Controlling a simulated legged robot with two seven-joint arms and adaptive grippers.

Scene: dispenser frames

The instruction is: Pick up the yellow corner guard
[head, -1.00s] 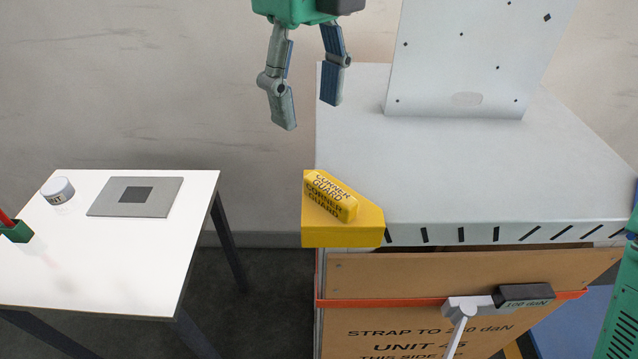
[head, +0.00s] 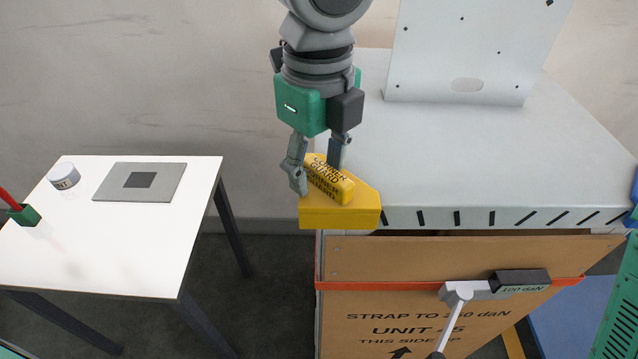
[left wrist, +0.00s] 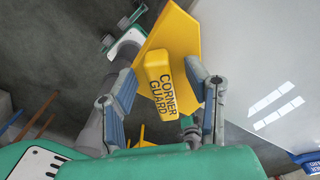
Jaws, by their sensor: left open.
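The yellow corner guard (head: 341,214) sits on the near left corner of the pale top of the boxed unit (head: 470,160) in the head view. Its raised, lettered grip block stands on top. My left gripper (head: 317,178) has come down from above, and its two fingers stand on either side of the block, open. In the left wrist view the guard (left wrist: 181,38) lies ahead, with the lettered block between the fingers of the left gripper (left wrist: 170,92). Contact with the block cannot be told. My right gripper is not seen.
A white table (head: 120,240) at left holds a grey plate (head: 139,182), a small jar (head: 63,175) and a green holder (head: 24,215). A perforated white panel (head: 460,50) stands on the unit. An orange strap (head: 400,285) with a tensioner (head: 470,291) crosses its front.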

